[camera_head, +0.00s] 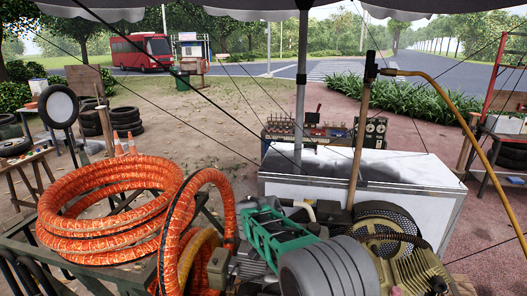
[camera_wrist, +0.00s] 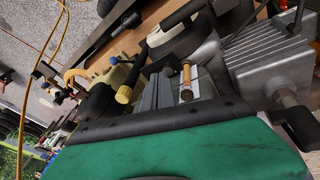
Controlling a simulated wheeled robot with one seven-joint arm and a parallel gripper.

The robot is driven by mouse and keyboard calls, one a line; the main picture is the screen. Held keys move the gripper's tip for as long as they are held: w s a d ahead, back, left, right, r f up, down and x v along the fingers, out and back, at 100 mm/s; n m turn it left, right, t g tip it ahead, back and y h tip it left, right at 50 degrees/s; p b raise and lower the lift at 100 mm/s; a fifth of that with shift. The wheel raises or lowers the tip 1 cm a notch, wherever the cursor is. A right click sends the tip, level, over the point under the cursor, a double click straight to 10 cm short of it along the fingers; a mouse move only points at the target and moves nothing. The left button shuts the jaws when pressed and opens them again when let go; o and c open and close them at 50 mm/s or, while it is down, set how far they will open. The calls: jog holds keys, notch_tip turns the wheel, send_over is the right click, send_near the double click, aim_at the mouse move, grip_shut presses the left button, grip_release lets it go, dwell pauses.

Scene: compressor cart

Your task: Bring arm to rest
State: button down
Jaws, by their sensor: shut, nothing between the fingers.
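In the wrist view, two narrow dark grey bars close together look like the fingers of my gripper (camera_wrist: 157,88), shut and empty. They stand beyond a green surface with a black edge (camera_wrist: 165,150). My gripper is close over machine parts, and I cannot tell whether it touches them. In the head view, the compressor machinery (camera_head: 405,255) fills the lower right, with a green frame (camera_head: 285,240) and a grey ribbed round part (camera_head: 335,270). I cannot clearly make out my arm there.
Orange hose coils (camera_head: 110,205) lie at left. A white-sided bench (camera_head: 390,200) stands behind the machinery, with a tool rack (camera_head: 320,133) beyond. A wooden handle (camera_head: 361,130), a canopy pole (camera_head: 301,80) and a yellow hose (camera_head: 465,125) rise nearby. Open ground (camera_head: 215,110) lies behind.

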jog(key=s+a+f+n+g, duration=0.1)
jog(key=s+f+n, duration=0.4)
jog(key=s, duration=0.2)
jog(key=s+r+n+y+b, duration=0.1)
jog(key=s+n+y, duration=0.25)
jog(key=s, duration=0.95)
jog(key=s+d+r+b, duration=0.1)
jog(key=s+d+r, duration=0.1)
jog(key=s, duration=0.3)
jog(key=d+r+m+t+b, duration=0.2)
jog(key=d+r+t, duration=0.2)
jog(key=r, duration=0.4)
jog(key=shift+w+d+r+t, duration=0.15)
jog(key=shift+w+d+t, duration=0.2)
jog(key=shift+d, duration=0.4)
jog(key=c, duration=2.2)
grip_release()
